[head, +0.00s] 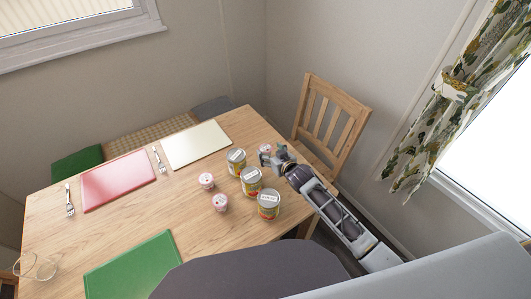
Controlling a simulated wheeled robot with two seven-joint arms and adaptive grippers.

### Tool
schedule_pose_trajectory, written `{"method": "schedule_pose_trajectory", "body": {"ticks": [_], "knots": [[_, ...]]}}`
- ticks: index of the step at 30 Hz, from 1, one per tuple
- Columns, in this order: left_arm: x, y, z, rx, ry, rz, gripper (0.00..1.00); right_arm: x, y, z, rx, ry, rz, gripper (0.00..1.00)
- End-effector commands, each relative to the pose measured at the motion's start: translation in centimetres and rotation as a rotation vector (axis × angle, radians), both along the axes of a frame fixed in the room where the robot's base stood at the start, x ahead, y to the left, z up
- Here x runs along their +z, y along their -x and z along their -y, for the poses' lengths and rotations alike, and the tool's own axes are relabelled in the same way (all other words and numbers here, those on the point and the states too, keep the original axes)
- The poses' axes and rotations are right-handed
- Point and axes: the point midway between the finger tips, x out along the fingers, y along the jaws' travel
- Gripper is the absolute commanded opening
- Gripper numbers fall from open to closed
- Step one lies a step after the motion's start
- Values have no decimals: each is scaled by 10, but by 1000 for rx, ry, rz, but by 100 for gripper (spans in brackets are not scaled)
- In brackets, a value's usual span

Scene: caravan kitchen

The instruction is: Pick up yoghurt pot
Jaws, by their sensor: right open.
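Two small pink-and-white yoghurt pots stand on the wooden table: one pot (206,181) left of the cans, another pot (221,203) nearer me. A third small pinkish-white thing (265,148), which looks like another pot, is at my right gripper, partly hidden by it. My right gripper (270,157) reaches in from the right over the table's right side, just beyond the cans. It is open. I cannot tell whether its fingers are around or beside the third thing. My left gripper is not in view.
Three cans (251,182) stand in a row just left of my right arm. Red (118,180), cream (195,145) and green (132,268) boards lie on the table (185,220), with forks and a glass (36,267). A wooden chair (332,115) stands behind my right gripper.

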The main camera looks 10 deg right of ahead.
Motion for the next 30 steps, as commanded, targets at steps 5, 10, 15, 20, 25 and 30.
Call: {"method": "schedule_pose_trajectory", "body": {"ticks": [5, 10, 15, 20, 25, 30], "knots": [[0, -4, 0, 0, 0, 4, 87, -4, -9, -3, 0, 0, 0, 72], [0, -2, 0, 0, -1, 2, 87, -10, -21, -7, 0, 0, 1, 72], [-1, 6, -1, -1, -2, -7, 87, -15, -33, -10, 0, 0, 1, 72], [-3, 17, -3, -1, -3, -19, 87, -19, -41, -13, 1, -1, 1, 72], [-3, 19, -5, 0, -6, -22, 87, -20, -44, -14, 1, 0, 0, 72], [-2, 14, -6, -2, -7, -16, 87, -20, -44, -14, 1, 0, 0, 72]]}}
